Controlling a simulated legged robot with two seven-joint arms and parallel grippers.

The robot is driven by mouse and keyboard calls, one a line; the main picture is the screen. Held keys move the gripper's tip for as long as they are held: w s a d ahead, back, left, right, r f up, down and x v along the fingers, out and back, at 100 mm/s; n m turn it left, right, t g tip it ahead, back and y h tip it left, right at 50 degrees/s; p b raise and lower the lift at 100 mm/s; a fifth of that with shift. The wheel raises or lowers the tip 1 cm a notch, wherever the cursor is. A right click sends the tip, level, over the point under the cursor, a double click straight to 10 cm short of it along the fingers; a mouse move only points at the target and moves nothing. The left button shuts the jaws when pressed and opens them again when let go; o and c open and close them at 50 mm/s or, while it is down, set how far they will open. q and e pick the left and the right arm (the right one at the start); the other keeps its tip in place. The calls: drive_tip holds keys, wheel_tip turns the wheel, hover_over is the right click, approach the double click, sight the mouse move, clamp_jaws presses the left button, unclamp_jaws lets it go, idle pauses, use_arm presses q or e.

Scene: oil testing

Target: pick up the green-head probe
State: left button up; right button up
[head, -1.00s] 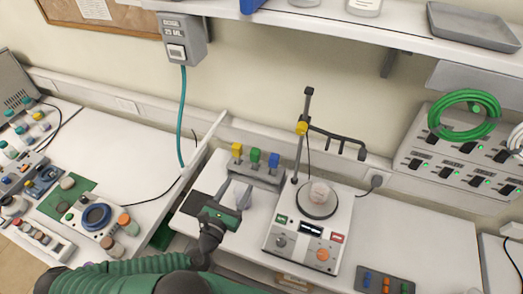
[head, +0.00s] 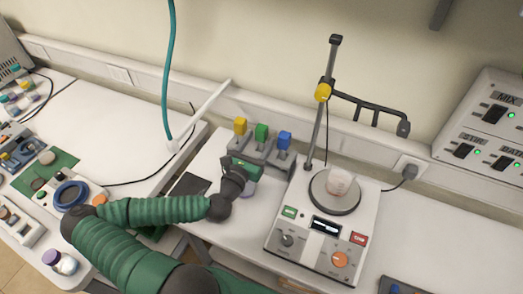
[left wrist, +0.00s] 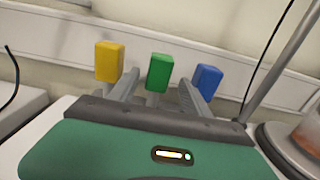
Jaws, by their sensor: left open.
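The green-head probe (head: 261,132) stands in a grey rack (head: 285,158) between a yellow-head probe (head: 240,126) and a blue-head probe (head: 284,140). My left gripper (head: 253,158) is open and just in front of the rack, partly hiding it. In the left wrist view, the green head (left wrist: 159,72) shows upright and centred beyond the green gripper body. Grey fingers (left wrist: 158,92) stand on either side of the green probe's line; whether they reach around its stem cannot be told. My right gripper is not in view.
A hot-plate stirrer (head: 322,225) with a beaker (head: 340,182) and a tall stand (head: 318,115) is just right of the rack. A dark pad (head: 190,185) lies left of it. A white rail (head: 205,115) runs beside the left bench.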

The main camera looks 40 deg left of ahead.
sight(266, 128)
use_arm(q)
drive_tip(key=shift+w+a+b, duration=0.3)
drive_tip(key=shift+w+a, duration=0.05)
drive_tip(key=shift+w, duration=0.25)
drive_tip(key=p+x, duration=0.1)
drive_tip(key=x, duration=0.3)
drive_tip(key=shift+w+r, duration=0.15)
drive_tip(key=shift+w, duration=0.35)
drive_tip(key=shift+a, duration=0.3)
drive_tip(key=c, duration=0.3)
drive_tip(key=shift+d, duration=0.2)
clamp_jaws()
